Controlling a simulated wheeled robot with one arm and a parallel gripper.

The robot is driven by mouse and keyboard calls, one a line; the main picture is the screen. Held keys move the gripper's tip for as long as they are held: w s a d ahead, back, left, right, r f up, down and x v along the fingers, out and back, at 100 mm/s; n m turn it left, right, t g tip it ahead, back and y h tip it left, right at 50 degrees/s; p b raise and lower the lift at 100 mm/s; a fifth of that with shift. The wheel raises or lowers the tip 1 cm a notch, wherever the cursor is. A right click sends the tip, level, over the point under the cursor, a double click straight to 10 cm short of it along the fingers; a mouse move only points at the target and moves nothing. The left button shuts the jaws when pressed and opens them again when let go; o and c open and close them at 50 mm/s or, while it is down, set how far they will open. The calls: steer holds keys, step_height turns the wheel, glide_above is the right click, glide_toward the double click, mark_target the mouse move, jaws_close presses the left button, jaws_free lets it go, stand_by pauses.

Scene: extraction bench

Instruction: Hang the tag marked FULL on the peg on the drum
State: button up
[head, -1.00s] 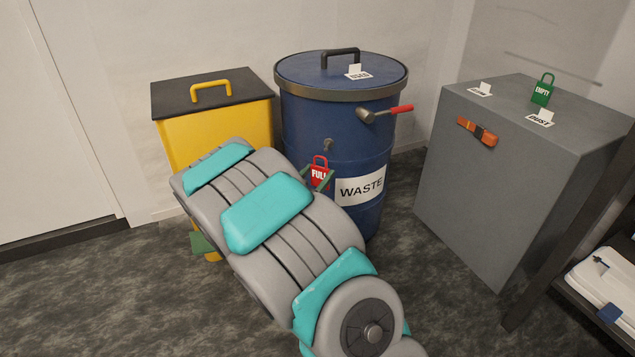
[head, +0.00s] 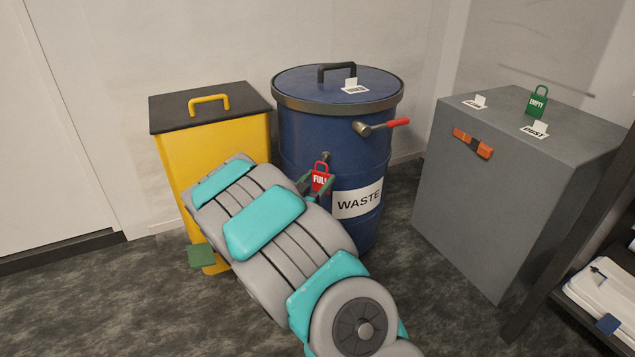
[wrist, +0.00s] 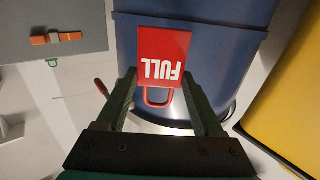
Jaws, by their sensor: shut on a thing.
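The red FULL tag (head: 320,182) is in my gripper (head: 316,187), upright in front of the blue drum (head: 295,138). The wrist view shows the tag (wrist: 163,55) upside down between the fingertips of my gripper (wrist: 160,82), its red loop towards the palm. My gripper is shut on the tag. The short peg (head: 326,157) sticks out of the drum wall just above the tag's loop in the head view. I cannot tell whether the loop touches or surrounds the peg. The peg does not show clearly in the wrist view.
A red-handled tap (head: 380,127) juts from the drum above right, over the WASTE label (head: 357,200). A yellow bin (head: 172,150) stands close left. A grey cabinet (head: 480,200) at right carries a green EMPTY tag (head: 537,102). Open floor lies between drum and cabinet.

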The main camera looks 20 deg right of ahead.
steer(key=shift+w+a+p+x, duration=0.1)
steer(key=shift+w+p+x, duration=0.05)
steer(key=shift+x, duration=0.6)
steer(key=shift+w+a+p+x, duration=0.1)
steer(key=shift+p+x, duration=0.05)
steer(key=shift+x, duration=0.6)
steer(key=shift+w+a+p+x, duration=0.15)
steer(key=shift+x, duration=0.6)
steer(key=shift+w+d+f, duration=0.3)
steer(key=shift+w+f, duration=0.15)
steer(key=shift+f, duration=0.2)
steer(key=o, duration=1.3)
steer(key=shift+o, duration=0.2)
